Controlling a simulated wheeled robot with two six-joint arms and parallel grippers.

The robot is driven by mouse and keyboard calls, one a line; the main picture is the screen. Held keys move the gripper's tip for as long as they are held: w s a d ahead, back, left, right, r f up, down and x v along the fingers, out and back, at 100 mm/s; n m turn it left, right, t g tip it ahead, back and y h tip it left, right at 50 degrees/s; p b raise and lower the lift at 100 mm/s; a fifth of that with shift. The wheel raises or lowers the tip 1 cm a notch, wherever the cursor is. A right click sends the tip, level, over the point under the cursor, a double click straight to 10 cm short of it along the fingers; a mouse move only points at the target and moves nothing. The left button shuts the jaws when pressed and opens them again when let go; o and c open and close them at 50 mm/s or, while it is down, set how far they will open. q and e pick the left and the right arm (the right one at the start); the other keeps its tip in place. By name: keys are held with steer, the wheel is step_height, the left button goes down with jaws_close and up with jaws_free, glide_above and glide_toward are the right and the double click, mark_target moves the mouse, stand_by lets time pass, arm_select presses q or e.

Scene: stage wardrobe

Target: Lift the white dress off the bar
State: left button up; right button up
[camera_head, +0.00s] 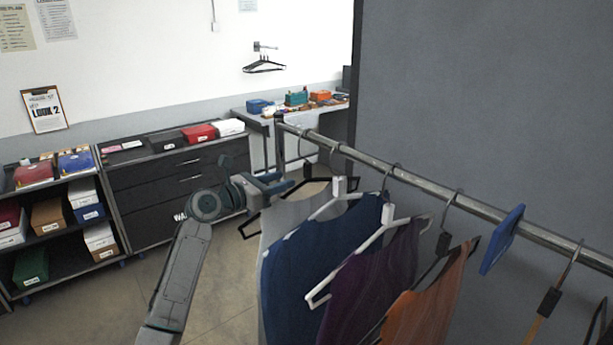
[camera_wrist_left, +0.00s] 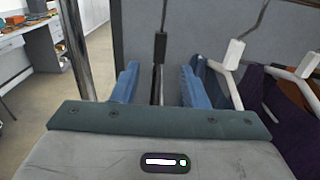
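The white dress (camera_head: 283,222) hangs at the far left end of the metal bar (camera_head: 400,173), on a black hanger (camera_head: 318,183). The navy garment in front hides most of it. My left gripper (camera_head: 278,184) is at the hanger's height, at the left end of the row. In the left wrist view my left gripper (camera_wrist_left: 158,86) is open. Its two blue fingers stand on either side of the black hanger's upright neck (camera_wrist_left: 160,48), with a gap visible on both sides. The dress cloth is hidden in that view. My right gripper is not in view.
Navy (camera_head: 322,245), purple (camera_head: 372,280) and orange (camera_head: 435,300) garments hang close along the bar. A blue divider (camera_head: 502,240) sits further right. A grey panel (camera_head: 480,90) stands behind the bar. Shelves and drawers (camera_head: 155,185) line the wall; floor is free between.

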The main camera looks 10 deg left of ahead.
mark_target(305, 170)
arm_select(q)
steer(key=shift+b+x, duration=0.4)
steer(key=shift+x, duration=0.65)
steer(key=p+x, duration=0.2)
steer(key=x, duration=0.2)
steer(key=shift+w+d+r, duration=0.15)
steer(key=shift+w+d, duration=0.1)
steer(key=shift+d, duration=0.05)
steer(key=shift+x, duration=1)
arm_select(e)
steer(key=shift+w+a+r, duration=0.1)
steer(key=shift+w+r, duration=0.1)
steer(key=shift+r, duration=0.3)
arm_select(q)
steer(key=shift+c, duration=0.7)
jaws_close()
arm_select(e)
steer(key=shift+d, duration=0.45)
arm_select(q)
steer(key=shift+w, duration=0.1)
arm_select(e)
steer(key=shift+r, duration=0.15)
